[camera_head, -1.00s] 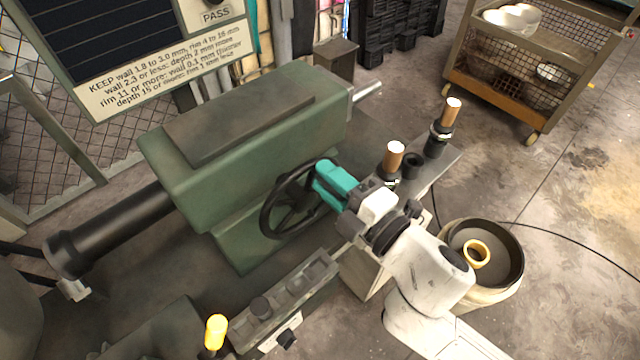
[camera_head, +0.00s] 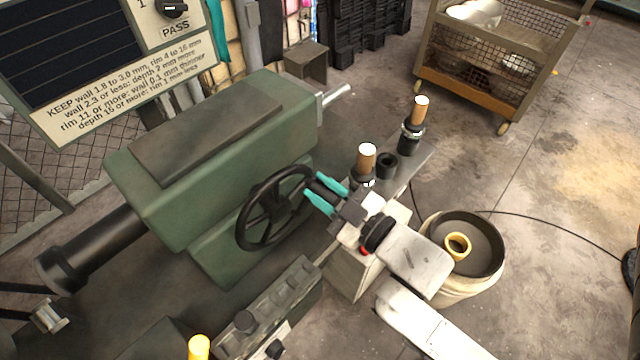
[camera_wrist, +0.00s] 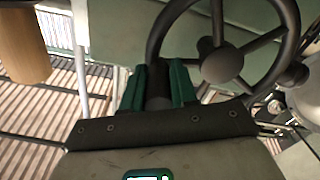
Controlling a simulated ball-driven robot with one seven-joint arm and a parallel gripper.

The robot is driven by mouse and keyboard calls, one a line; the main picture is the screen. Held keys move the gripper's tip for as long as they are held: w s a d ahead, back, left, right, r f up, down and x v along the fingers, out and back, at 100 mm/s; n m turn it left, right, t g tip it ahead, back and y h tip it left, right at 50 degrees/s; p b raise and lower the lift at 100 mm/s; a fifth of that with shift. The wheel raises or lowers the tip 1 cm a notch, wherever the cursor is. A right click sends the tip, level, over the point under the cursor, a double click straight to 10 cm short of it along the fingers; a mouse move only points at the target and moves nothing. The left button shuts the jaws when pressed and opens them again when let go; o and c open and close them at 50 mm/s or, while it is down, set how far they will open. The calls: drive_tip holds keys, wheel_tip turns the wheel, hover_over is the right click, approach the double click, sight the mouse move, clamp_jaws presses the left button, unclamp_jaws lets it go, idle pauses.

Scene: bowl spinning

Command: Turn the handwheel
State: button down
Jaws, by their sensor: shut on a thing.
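The handwheel (camera_head: 243,226) is a black spoked wheel on the front of a green machine housing (camera_head: 215,160). A dark handle (camera_head: 325,187) sticks out from its upper right rim toward me. My gripper (camera_head: 313,184) has two teal fingers, one on each side of this handle, and is shut on it. In the wrist view my gripper (camera_wrist: 158,66) shows the dark handle (camera_wrist: 158,92) between its green fingers. The wheel's hub (camera_wrist: 222,64) and spokes lie to the right of it. The handle's far end is partly hidden by the fingers.
Wooden-topped levers (camera_head: 366,156) (camera_head: 420,108) stand just right of my gripper. A drum (camera_head: 498,255) with a yellow ring stands at right. A mesh cart (camera_head: 490,75) stands behind on open floor.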

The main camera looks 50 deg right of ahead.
drive_tip(key=f+m, duration=0.2)
drive_tip(key=shift+d+m, duration=0.2)
drive_tip(key=shift+m, duration=0.1)
drive_tip(key=shift+a+f+m, duration=0.1)
drive_tip(key=shift+f+m, duration=0.6)
drive_tip(key=shift+m, duration=0.4)
drive_tip(key=shift+f, duration=0.1)
drive_tip(key=c, duration=0.9)
unclamp_jaws()
drive_tip(key=s, duration=0.3)
drive_tip(key=s+b, duration=0.1)
drive_tip(key=s, duration=0.7)
drive_tip(key=shift+a, duration=0.4)
drive_tip(key=shift+w, duration=0.1)
